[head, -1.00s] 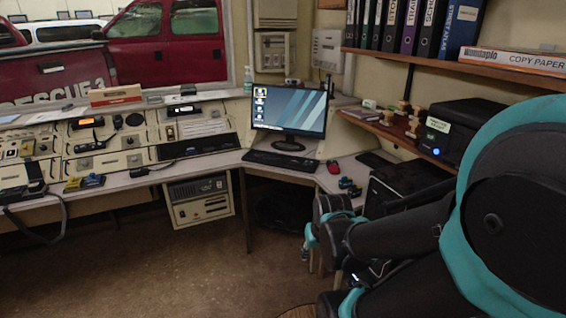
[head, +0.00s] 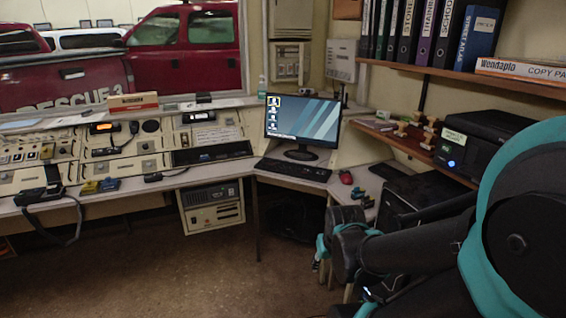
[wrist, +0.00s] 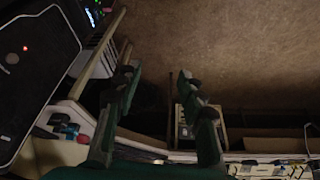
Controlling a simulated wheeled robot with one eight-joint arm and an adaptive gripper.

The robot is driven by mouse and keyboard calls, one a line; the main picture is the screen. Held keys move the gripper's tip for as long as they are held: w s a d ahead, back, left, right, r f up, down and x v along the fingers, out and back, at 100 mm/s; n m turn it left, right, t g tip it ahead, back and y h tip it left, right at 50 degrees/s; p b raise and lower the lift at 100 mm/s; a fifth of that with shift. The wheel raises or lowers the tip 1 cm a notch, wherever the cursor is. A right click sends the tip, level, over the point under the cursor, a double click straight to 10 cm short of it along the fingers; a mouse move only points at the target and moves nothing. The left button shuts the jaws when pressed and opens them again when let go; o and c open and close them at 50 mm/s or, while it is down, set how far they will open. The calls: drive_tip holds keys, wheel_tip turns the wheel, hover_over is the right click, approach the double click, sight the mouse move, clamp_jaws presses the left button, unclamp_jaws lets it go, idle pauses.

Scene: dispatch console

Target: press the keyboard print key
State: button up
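The black keyboard (head: 293,169) lies on the corner desk below the lit monitor (head: 303,122). Its single keys are too small to tell apart, so I cannot pick out the print key. My gripper (wrist: 156,72) is open and empty in the wrist view, with its two dark green fingers apart over the floor and desk area. In the head view the end of my arm (head: 345,240) hangs at the lower middle, in front of and right of the keyboard. The fingertips are hard to make out there. I cannot make out the keyboard in the wrist view.
A red mouse (head: 345,177) lies right of the keyboard. A long radio console (head: 120,150) runs left along the desk. A shelf with stamps (head: 400,140) and a black printer (head: 485,140) is at right. A grey rack unit (head: 212,205) sits under the desk. Open floor lies in front.

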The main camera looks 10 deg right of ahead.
clamp_jaws()
idle(1.3)
